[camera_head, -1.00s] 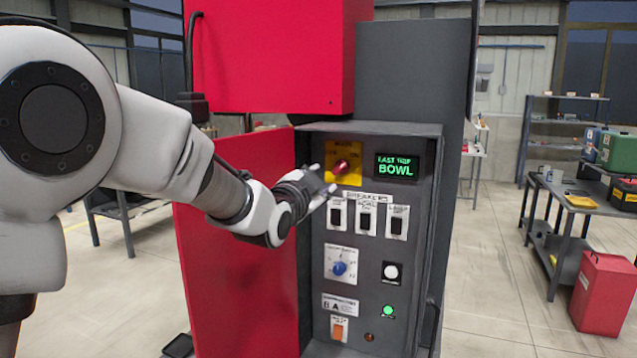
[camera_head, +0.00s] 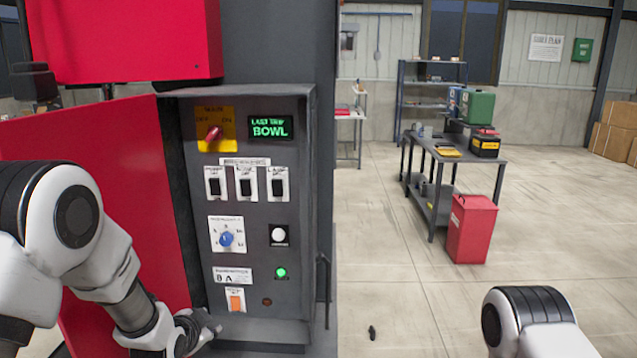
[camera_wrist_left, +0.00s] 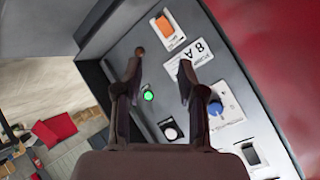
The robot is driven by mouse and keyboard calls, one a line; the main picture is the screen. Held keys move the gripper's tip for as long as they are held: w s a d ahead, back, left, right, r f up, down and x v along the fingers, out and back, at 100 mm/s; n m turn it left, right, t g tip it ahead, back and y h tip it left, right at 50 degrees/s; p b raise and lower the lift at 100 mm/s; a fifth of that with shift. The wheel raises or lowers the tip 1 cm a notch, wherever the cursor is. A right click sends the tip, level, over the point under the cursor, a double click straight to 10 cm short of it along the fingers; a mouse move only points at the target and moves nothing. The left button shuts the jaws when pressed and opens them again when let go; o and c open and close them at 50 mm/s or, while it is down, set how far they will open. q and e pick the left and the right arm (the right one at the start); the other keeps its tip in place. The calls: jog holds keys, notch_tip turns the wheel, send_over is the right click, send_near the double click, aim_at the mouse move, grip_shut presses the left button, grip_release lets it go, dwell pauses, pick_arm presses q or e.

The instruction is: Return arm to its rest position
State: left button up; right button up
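My left arm reaches in from the left in the head view. My left gripper (camera_head: 205,335) is low, by the bottom edge of the grey control panel (camera_head: 258,205). In the left wrist view its two fingers (camera_wrist_left: 160,75) are apart with nothing between them, and the panel face shows beyond them. Part of my right arm (camera_head: 530,320) shows at the bottom right of the head view; its gripper is out of view. The panel carries a red main switch (camera_head: 213,133), three breakers (camera_head: 246,187), a blue knob (camera_head: 226,239), a lit green lamp (camera_head: 280,272) and an orange switch (camera_head: 236,299).
The open red cabinet door (camera_head: 130,200) stands close beside my left arm. A display (camera_head: 271,127) reads "LAST TRIP BOWL". A workbench (camera_head: 435,158) and red bin (camera_head: 471,230) stand at the right. A small dark object (camera_head: 372,332) lies on otherwise open floor.

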pick_arm(q)
jog(key=s+f+n+g, duration=0.3)
jog(key=s+f+g, duration=0.4)
jog(key=s+f, duration=1.55)
jog(key=s+f+n+g, duration=0.1)
jog(key=s+n+g, duration=0.1)
jog(key=s, duration=0.7)
jog(key=s+f+n+g+b, duration=0.1)
jog(key=s+n, duration=0.3)
jog(key=s, duration=0.5)
jog(key=shift+a+f+g, duration=0.3)
jog(key=shift+f+g, duration=0.2)
jog(key=shift+f, duration=0.25)
